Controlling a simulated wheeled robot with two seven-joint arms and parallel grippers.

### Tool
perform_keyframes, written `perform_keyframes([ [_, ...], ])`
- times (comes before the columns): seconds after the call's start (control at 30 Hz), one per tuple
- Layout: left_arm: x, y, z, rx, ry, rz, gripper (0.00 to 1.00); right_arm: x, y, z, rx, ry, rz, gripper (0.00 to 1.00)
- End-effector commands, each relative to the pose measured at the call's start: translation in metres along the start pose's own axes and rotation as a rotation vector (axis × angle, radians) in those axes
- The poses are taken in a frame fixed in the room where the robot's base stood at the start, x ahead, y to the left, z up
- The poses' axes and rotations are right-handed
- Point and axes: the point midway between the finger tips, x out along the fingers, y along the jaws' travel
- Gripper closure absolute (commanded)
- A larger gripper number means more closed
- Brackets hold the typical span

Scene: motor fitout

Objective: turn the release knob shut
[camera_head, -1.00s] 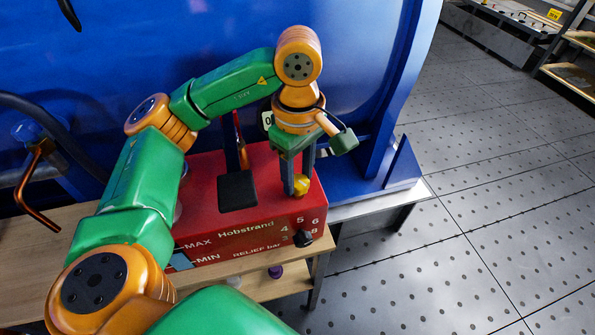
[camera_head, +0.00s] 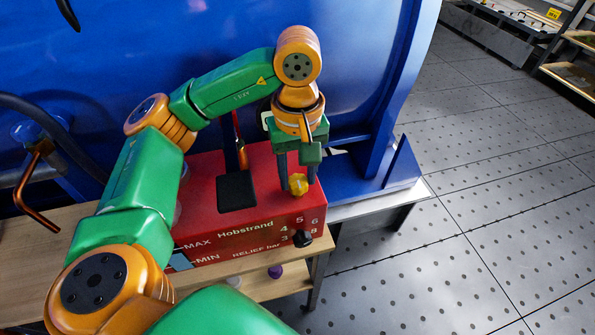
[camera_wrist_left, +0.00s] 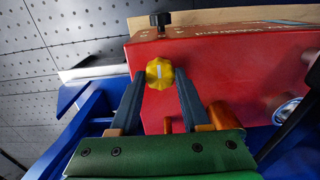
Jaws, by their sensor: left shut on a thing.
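The yellow release knob (camera_head: 298,185) stands on the top of the red Hobstrand box (camera_head: 255,200), near its right end. In the left wrist view the knob (camera_wrist_left: 159,73) is lobed and has a pale mark line across its top, running roughly up and down in the picture. My left gripper (camera_head: 298,177) points down over it from above. Its two dark fingers lie on either side of the knob, shut on it. The knob's lower part is hidden in the wrist view. My right gripper is not in view.
A black knob (camera_head: 302,238) sits on the box's front, beside the printed numbers. A black pad (camera_head: 237,192) lies on the box top, left of the gripper. A large blue tank (camera_head: 90,60) stands behind. A wooden bench (camera_head: 30,250) is underneath, with open floor to the right.

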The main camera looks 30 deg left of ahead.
Motion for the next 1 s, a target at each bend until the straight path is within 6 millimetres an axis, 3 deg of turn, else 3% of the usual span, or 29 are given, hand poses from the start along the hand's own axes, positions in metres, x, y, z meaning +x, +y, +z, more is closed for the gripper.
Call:
perform_keyframes([
  [0.4, 0.002, -0.001, 0.002, 0.011, -0.006, -0.006, 1.00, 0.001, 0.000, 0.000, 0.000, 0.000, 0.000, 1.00],
  [0.43, 0.002, -0.001, 0.002, 0.011, -0.006, -0.006, 0.51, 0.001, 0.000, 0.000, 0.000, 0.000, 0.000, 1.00],
  [0.53, 0.002, -0.001, 0.001, 0.010, -0.005, -0.005, 0.24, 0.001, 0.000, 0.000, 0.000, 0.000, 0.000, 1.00],
  [0.83, -0.002, 0.000, 0.000, 0.007, -0.002, -0.002, 0.24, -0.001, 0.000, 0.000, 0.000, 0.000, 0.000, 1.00],
  [1.0, -0.039, 0.000, 0.000, 0.007, 0.002, 0.001, 0.24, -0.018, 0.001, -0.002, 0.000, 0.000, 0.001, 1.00],
])
